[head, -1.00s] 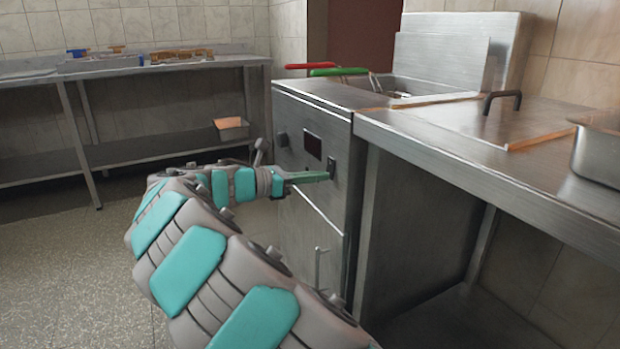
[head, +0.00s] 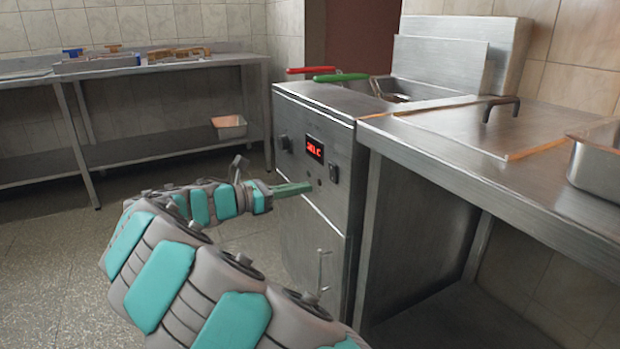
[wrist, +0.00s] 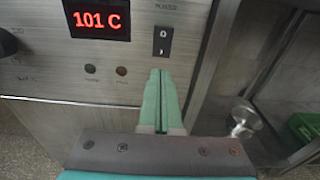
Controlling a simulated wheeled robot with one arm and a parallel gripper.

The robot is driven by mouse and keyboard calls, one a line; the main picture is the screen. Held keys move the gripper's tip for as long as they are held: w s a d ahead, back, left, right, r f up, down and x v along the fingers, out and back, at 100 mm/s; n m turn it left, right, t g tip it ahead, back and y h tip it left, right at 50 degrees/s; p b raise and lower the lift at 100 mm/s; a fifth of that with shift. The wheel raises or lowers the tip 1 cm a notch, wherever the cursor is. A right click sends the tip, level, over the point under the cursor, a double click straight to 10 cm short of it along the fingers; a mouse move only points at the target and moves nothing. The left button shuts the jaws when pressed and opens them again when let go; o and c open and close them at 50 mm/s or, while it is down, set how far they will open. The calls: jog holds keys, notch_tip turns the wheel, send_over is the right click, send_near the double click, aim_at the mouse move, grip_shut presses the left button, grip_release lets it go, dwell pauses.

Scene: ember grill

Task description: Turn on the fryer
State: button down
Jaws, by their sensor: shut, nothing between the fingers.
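The fryer (head: 300,200) is a steel cabinet with a red and a green basket handle on top. Its display (head: 314,149) is lit red, and in the wrist view the display (wrist: 99,20) reads 101 C. The black power rocker switch (wrist: 163,41) sits right of the display, marked 0 and I; it also shows in the head view (head: 333,172). My gripper (head: 308,187) is shut and empty, with its green fingers in front of the panel. In the wrist view the fingertips (wrist: 160,75) appear just below the switch, apart from it in the picture.
A steel counter (head: 440,140) adjoins the fryer on the right, with a metal pan (head: 597,165) on it. A steel table (head: 160,64) stands at the back left. The speckled floor left of the fryer is open.

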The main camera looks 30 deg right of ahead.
jog(key=a+f, duration=0.1)
jog(key=a, duration=0.7)
jog(key=shift+s+a, duration=0.15)
jog(key=shift+a, duration=0.05)
jog(key=shift+f, duration=0.1)
